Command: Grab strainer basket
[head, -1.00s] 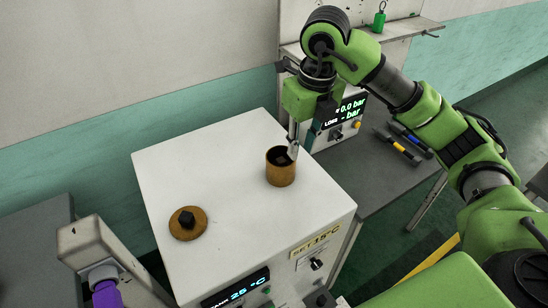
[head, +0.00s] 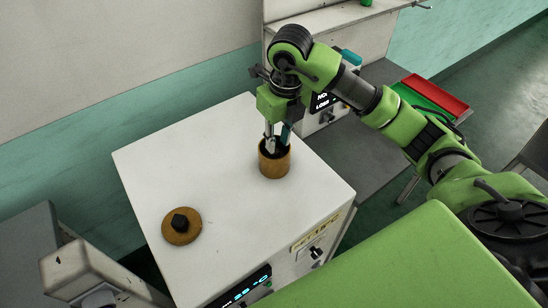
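A brown cylindrical vessel (head: 275,164) stands upright on the white machine's top (head: 222,165). Its round lid (head: 182,226) with a black knob lies apart from it at the front left. My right gripper (head: 273,146) points down at the vessel's open mouth, its fingertips at or just inside the rim. The fingers look slightly apart, but their tips are partly hidden by the rim. The strainer basket cannot be made out; the vessel's inside is dark. My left gripper is not in view.
The white machine has a display (head: 240,287) and a label on its front. Behind it stands another device with a display (head: 325,101). A red tray (head: 436,93) and a green one lie at the right. The white top is clear around the lid.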

